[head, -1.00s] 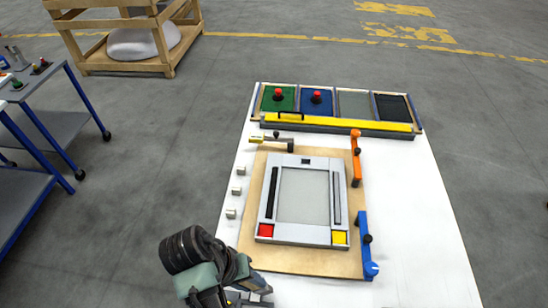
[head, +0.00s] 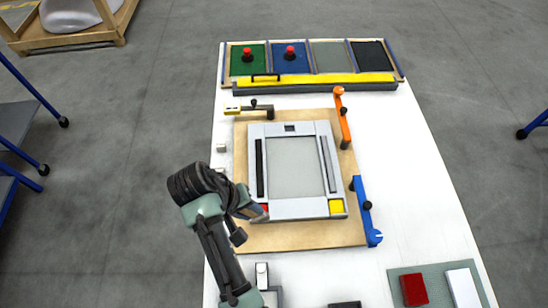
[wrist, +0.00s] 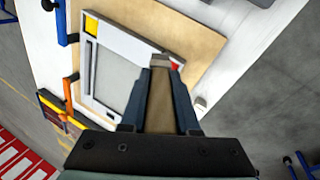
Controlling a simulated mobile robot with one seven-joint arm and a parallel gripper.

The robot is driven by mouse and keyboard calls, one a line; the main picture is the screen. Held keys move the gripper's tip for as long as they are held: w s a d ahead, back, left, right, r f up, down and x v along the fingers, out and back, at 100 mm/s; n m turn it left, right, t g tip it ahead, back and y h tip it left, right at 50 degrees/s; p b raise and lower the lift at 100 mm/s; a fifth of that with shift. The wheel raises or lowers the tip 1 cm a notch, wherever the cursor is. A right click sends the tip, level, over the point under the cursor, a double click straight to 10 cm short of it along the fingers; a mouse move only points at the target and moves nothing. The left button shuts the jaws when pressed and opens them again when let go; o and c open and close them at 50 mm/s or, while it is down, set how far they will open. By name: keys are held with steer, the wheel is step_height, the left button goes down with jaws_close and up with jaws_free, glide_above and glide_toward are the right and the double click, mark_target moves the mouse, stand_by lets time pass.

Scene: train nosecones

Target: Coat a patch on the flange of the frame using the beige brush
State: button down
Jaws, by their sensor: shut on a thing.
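The frame (head: 292,208) lies flat on a wooden board, light grey with a pale centre panel; it also shows in the wrist view (wrist: 102,75). Its near flange has a red patch (head: 265,208) at the left corner and a yellow patch (head: 336,207) at the right corner. My gripper (wrist: 161,74) is shut on the beige brush (wrist: 160,105), which shows between the fingers. In the head view my gripper (head: 257,212) is over the red corner and partly hides it. The brush tip is beside the red patch in the wrist view; contact cannot be told.
Orange (head: 343,115), blue (head: 366,212) and yellow (head: 248,108) clamps sit around the wooden board (head: 300,237). A yellow bar (head: 320,80) and coloured trays stand at the far end. A green mat (head: 434,282) with red and white blocks lies near right.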

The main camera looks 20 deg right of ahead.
steer(key=w+d+r+p, duration=0.3)
steer(key=d+r+p, duration=0.4)
steer(key=p, duration=0.1)
steer(key=shift+n+t, duration=0.3)
steer(key=f+b, duration=0.1)
steer(key=f, duration=0.1)
steer(key=w+f+b, duration=0.1)
steer(key=f, duration=0.1)
steer(key=shift+d+f+b, duration=0.1)
steer(key=shift+f+b, duration=0.25)
steer(key=shift+b, duration=0.05)
